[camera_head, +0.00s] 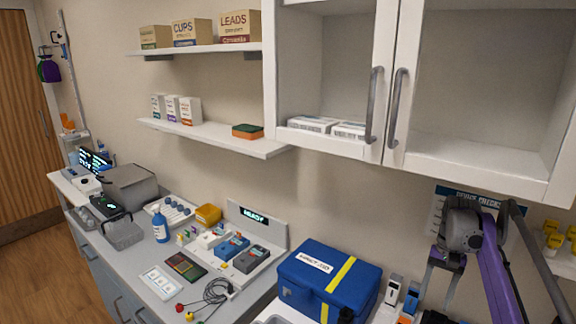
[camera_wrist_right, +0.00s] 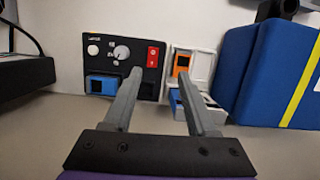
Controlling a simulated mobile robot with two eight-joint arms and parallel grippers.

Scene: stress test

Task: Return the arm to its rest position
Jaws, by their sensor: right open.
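My right arm (camera_head: 497,270) comes up at the right of the head view as a purple link. It bends at a grey joint below the wall cabinet, and its lower part hangs down. My right gripper (camera_head: 432,305) is low at the bottom edge, partly cut off. In the right wrist view the gripper (camera_wrist_right: 160,102) has its two grey fingers apart with nothing between them. Beyond the fingers are a black panel (camera_wrist_right: 124,52) with a dial and a red switch, and a small white and orange unit (camera_wrist_right: 184,68). My left gripper does not show.
A blue first-aid box (camera_head: 322,283) with a yellow stripe stands on the counter left of my right arm. A blue box shows at right in the wrist view (camera_wrist_right: 262,62). The wall cabinet (camera_head: 478,158) overhangs the arm. Small devices and a cable (camera_head: 212,290) lie further left.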

